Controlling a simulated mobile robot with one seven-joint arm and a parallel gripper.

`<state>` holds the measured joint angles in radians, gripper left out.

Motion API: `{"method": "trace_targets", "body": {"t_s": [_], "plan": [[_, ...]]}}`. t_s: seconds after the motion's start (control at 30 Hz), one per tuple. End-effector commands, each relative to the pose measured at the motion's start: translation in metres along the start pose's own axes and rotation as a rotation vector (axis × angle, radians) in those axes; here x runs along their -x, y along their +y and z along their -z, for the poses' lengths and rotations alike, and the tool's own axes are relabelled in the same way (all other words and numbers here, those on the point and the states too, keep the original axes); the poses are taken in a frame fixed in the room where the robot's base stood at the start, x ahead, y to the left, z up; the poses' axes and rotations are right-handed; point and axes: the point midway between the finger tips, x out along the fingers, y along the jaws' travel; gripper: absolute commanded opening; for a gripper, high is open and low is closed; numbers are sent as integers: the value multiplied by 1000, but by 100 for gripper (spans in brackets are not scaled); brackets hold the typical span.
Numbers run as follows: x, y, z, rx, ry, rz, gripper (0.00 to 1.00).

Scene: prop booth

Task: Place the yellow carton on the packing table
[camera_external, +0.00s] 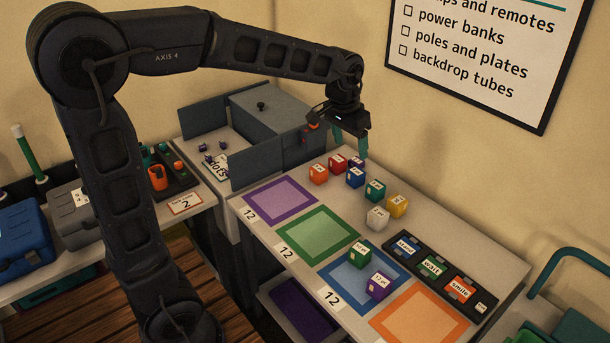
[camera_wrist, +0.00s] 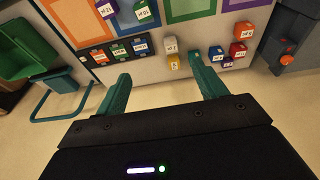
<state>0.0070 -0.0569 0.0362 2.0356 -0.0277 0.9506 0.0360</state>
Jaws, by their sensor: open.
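The yellow carton (camera_external: 397,206) is a small cube with a white label. It rests on the long pale table (camera_external: 440,215), towards its wall side, beside a white cube (camera_external: 377,217) and near a teal one (camera_external: 375,190). No sign names this the packing table. My gripper (camera_external: 350,148) is open and empty, pointing down above the table's wall side, up and left of the carton. In the wrist view the yellow carton (camera_wrist: 174,62) appears between the fingertips of my gripper (camera_wrist: 159,66), nearer the right finger, with clear space below the fingers.
Orange (camera_external: 318,174), red, purple and blue cubes stand close together near a grey box (camera_external: 275,117). A green (camera_external: 358,253) and a purple cube sit on the blue square. A black labelled tray (camera_external: 440,270) lies beside it. The purple, green and orange squares are bare.

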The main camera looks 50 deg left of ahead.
Motion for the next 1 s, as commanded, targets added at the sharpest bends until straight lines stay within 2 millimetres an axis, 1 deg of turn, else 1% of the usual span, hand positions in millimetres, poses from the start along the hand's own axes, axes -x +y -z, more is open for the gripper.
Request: {"method": "trace_targets", "body": {"t_s": [0.03,0.2,0.43,0.63,0.8,0.9,1.0], "plan": [[11,1,-16,-1,14,0,71],[35,3,-66,-2,46,1,71],[56,6,-137,-5,91,3,71],[62,8,-198,-8,130,7,71],[60,9,-245,-9,160,11,71],[57,9,-266,-9,174,13,71],[54,9,-280,-9,183,15,71]]}}
